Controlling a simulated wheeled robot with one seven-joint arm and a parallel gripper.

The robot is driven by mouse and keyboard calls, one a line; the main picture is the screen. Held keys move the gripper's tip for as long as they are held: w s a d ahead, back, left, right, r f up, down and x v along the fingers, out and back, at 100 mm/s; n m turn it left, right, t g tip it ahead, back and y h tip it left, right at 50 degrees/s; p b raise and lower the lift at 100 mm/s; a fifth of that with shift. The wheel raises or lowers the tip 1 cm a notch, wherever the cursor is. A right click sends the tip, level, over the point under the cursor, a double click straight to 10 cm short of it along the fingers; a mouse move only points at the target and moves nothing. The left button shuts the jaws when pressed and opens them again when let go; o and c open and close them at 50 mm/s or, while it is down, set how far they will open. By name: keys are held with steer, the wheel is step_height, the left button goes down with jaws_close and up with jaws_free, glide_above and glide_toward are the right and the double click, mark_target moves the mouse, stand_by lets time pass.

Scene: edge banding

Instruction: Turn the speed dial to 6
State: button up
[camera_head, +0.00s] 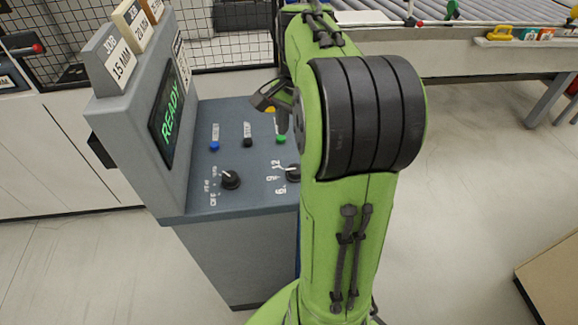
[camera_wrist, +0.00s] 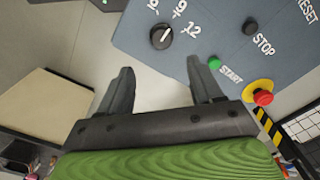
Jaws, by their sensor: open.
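The speed dial (camera_wrist: 162,37) is a black round knob with a white pointer line, beside the printed numbers 6, 9 and 12. In the wrist view its pointer aims roughly between 9 and 12. In the head view the dial (camera_head: 293,172) is partly hidden behind my arm. My gripper (camera_wrist: 161,67) is open and empty, and the dial appears just beyond the gap between its fingertips. In the head view my gripper (camera_head: 273,104) hangs above the console, apart from the dial.
The console (camera_head: 255,202) also carries another black knob (camera_head: 230,180), a blue button (camera_head: 214,145), a black STOP button (camera_wrist: 250,26), a green START button (camera_wrist: 214,63) and a red emergency stop (camera_wrist: 263,97). Its upright screen (camera_head: 170,115) reads READY. A roller conveyor (camera_head: 480,40) stands behind.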

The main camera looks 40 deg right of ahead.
mark_target(295, 168)
steer(key=f+b, duration=0.2)
steer(key=f, duration=0.9)
steer(key=shift+w+f+b, duration=0.1)
steer(key=shift+w+b, duration=0.1)
steer(key=shift+b, duration=0.15)
steer(key=c, duration=1.1)
